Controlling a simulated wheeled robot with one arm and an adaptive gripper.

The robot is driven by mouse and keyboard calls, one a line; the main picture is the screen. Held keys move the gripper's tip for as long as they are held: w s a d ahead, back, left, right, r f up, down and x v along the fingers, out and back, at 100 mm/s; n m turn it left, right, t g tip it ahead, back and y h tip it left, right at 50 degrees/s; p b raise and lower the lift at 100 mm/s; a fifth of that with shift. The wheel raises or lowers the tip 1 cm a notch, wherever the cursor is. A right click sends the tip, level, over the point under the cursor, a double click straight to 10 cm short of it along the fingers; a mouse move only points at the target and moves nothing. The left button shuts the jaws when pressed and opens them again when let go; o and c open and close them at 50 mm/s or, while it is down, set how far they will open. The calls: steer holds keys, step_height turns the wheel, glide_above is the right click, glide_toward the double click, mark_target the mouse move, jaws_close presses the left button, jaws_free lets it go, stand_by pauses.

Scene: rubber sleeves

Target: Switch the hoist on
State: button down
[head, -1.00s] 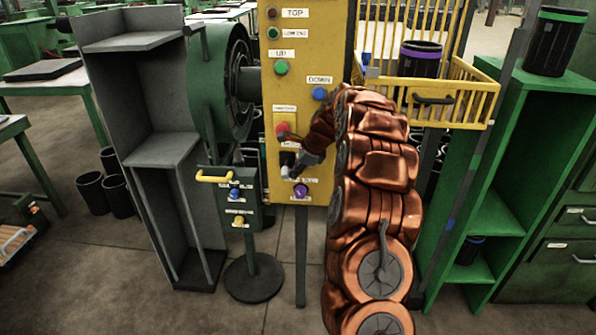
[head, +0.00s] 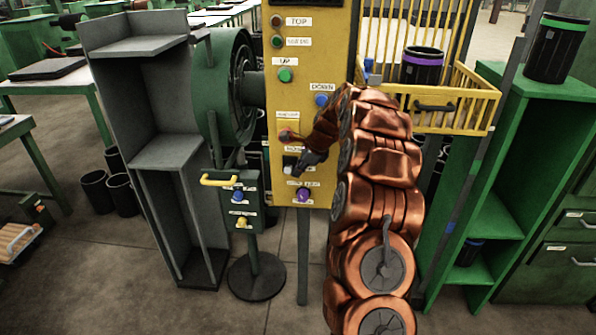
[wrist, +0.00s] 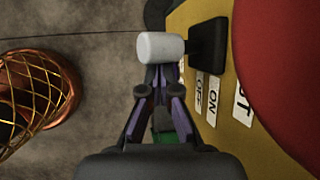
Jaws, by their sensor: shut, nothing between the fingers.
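The yellow hoist control panel (head: 315,60) stands upright in the middle of the head view. Low on it is a black switch (wrist: 208,45) with a white-ended lever (wrist: 160,47), seen close in the wrist view beside ON and OFF labels (wrist: 207,100). My gripper (wrist: 160,74) is shut and empty, its fingertips right at the white lever end; I cannot tell whether they touch. In the head view my gripper (head: 300,170) is in front of the switch and partly hides it. A large red button (wrist: 290,70) is close on the right in the wrist view.
A purple button (head: 303,195) is just below the switch, with green (head: 285,75) and blue (head: 321,100) buttons above. A small green button stand (head: 240,212) is left of the panel. A yellow cage (head: 470,105) and green shelf (head: 510,170) are on the right.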

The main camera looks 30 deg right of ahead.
steer(key=shift+w+r+p, duration=0.1)
steer(key=shift+r+p, duration=0.3)
steer(key=shift+r, duration=0.35)
steer(key=shift+a, duration=0.1)
step_height(320, 180, down, 3)
steer(key=s+d, duration=0.2)
steer(key=s, duration=0.1)
steer(key=d+r+b, duration=0.2)
steer(key=d+r, duration=0.3)
steer(key=r, duration=0.3)
steer(key=shift+d+r+b, duration=0.25)
steer(key=shift+b, duration=0.1)
steer(key=shift+w, duration=0.1)
steer(key=shift+a, duration=0.1)
